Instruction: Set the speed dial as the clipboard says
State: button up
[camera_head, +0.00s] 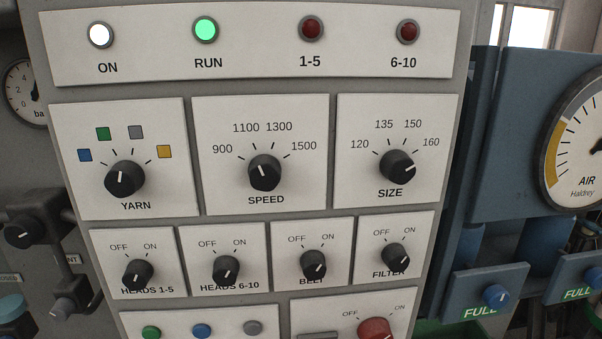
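The speed dial (264,173) is a black knob on a white panel (210,190) marked 900, 1100, 1300 and 1500. Its white pointer line leans slightly left of straight up, towards the 1100 mark. My gripper is not in view, and nothing touches the dial. No clipboard shows in this view, so its setting cannot be read.
The yarn dial (124,179) is left of the speed dial and the size dial (397,167) right, pointing near 160. Smaller switches, such as heads 6-10 (226,269) and belt (313,265), sit below. The ON lamp (101,35) and green RUN lamp (205,30) are lit.

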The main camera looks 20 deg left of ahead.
aim_at(265, 171)
jog(key=z, duration=0.1)
jog(key=k, duration=1.5)
jog(key=u, duration=1.65)
jog(key=i, duration=0.95)
